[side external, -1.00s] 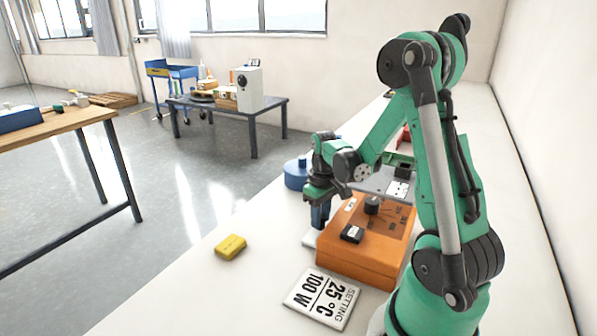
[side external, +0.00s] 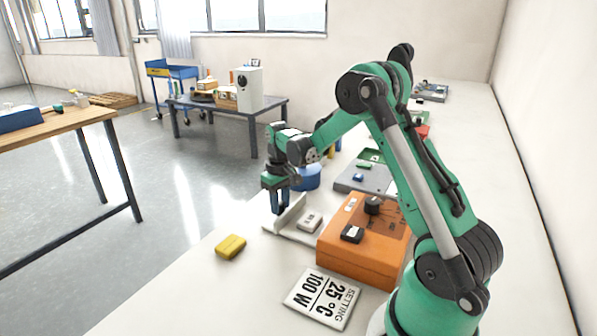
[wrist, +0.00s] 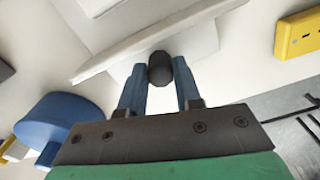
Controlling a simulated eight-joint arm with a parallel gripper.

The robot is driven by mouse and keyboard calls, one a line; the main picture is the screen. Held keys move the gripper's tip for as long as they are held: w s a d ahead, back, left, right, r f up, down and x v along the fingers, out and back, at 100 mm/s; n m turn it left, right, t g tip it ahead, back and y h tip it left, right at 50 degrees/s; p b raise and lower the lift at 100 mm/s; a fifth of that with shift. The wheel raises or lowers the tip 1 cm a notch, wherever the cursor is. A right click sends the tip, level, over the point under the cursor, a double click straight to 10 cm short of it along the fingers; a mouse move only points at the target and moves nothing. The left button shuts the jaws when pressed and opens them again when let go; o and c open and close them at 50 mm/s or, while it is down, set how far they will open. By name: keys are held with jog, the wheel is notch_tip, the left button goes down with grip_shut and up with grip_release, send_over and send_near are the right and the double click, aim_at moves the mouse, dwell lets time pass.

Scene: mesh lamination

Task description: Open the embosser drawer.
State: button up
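The orange embosser (side external: 365,245) stands on the white bench, with a dark knob and a small black block on top. Its pale drawer (side external: 290,228) sticks far out of the left side, with a light grey block (side external: 309,221) lying in it. In the wrist view the drawer's front panel (wrist: 110,66) crosses the top, with a dark round knob (wrist: 160,70) on it. My gripper (side external: 281,208) is at the outer face of that panel. In the wrist view its blue fingers (wrist: 160,82) sit on both sides of the knob and appear closed on it.
A yellow box (side external: 231,247) lies on the bench, left of the embosser. A blue round container (side external: 307,178) stands behind the drawer. A sign card (side external: 322,298) lies in front of the embosser, and a grey device (side external: 365,178) stands behind it.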

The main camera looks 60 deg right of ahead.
jog(key=o, duration=0.4)
jog(key=shift+r, duration=0.1)
jog(key=shift+r, duration=2.7)
jog(key=shift+a+r, duration=0.2)
jog(key=s+a+r+n+t, duration=0.1)
jog(key=s+a+r+t, duration=0.1)
jog(key=a, duration=0.4)
jog(key=s+a+r+n+t, duration=0.1)
jog(key=s+a+r+t, duration=0.1)
jog(key=a, duration=0.4)
jog(key=s+a+r+n+t, duration=0.1)
jog(key=s+a+r+t, duration=0.1)
jog(key=a, duration=0.4)
jog(key=shift+s+a+t, duration=0.15)
jog(key=shift+s+t, duration=0.15)
jog(key=shift+s, duration=0.3)
jog(key=shift+s+a+t, duration=0.15)
jog(key=shift+s+t, duration=0.15)
jog(key=shift+s, duration=0.3)
